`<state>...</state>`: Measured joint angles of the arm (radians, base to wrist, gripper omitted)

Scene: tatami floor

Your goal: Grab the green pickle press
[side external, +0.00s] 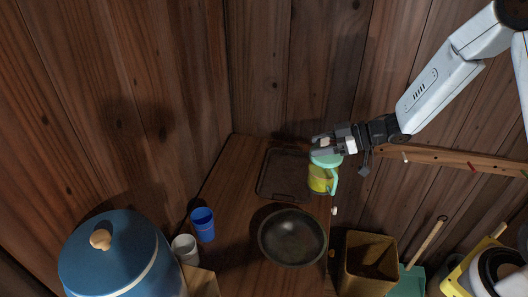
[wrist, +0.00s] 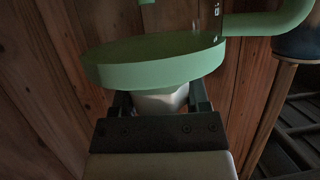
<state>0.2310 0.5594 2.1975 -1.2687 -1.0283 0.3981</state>
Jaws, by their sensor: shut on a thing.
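The green pickle press (side external: 322,180) has a mint-green lid and handle and a yellow-green body. It is upright at the right edge of the wooden table in the side view. My gripper (side external: 322,143) is above it, shut on the pale knob at its top. In the wrist view, the press's green lid (wrist: 155,62) fills the upper middle, and the white knob (wrist: 162,102) sits between the fingers of my gripper (wrist: 160,98). I cannot tell whether the press's base touches the table.
A dark tray (side external: 283,177) lies left of the press, with a dark round bowl (side external: 292,238) in front. A blue cup (side external: 203,224), a white cup (side external: 185,249) and a large blue lidded tub (side external: 115,255) stand left. A brown bin (side external: 370,264) is below right. Wooden walls close off the back.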

